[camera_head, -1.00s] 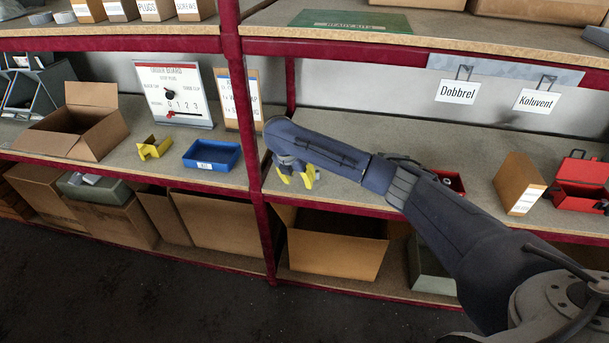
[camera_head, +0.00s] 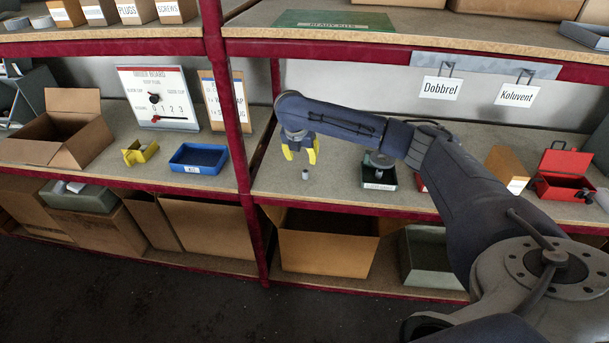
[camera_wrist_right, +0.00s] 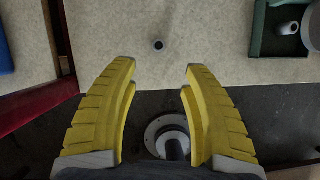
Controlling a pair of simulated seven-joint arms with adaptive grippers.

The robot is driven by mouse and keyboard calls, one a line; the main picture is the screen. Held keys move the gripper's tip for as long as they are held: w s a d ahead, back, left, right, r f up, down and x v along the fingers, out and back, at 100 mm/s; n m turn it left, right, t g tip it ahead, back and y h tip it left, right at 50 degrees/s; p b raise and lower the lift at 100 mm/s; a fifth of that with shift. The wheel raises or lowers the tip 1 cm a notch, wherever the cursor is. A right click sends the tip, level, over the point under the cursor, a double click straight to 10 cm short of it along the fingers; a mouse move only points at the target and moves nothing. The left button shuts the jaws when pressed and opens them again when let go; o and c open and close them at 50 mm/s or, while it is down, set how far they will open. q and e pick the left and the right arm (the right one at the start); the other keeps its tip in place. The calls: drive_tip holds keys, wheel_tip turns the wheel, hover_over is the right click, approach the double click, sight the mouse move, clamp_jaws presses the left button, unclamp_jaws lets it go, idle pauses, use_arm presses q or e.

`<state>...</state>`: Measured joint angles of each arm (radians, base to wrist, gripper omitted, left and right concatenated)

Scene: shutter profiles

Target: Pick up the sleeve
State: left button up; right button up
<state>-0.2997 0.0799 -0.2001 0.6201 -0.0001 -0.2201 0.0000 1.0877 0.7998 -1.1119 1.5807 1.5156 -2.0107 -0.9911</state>
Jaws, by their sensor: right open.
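A small grey cylinder (camera_head: 306,174), which looks like the sleeve, stands on the middle shelf right of the red post. In the right wrist view it appears as a small dark round shape (camera_wrist_right: 158,45) on the board, ahead of and roughly centred between the fingertips. My right gripper (camera_head: 300,153) has yellow fingers, spread apart and empty, and shows just above the cylinder in the head view. The same open fingers (camera_wrist_right: 160,75) show in the right wrist view, apart from the cylinder. My left gripper is not in view.
A dark green bin (camera_head: 379,184) holding a grey part stands right of the cylinder. A red post (camera_head: 232,120) is to its left, with a blue bin (camera_head: 198,159) beyond. A red toolbox (camera_head: 565,175) is far right. The board around the cylinder is clear.

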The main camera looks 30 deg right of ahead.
sight(305, 171)
drive_tip(key=x, duration=1.2)
drive_tip(key=shift+w+f, duration=0.1)
drive_tip(key=shift+c, duration=0.5)
clamp_jaws()
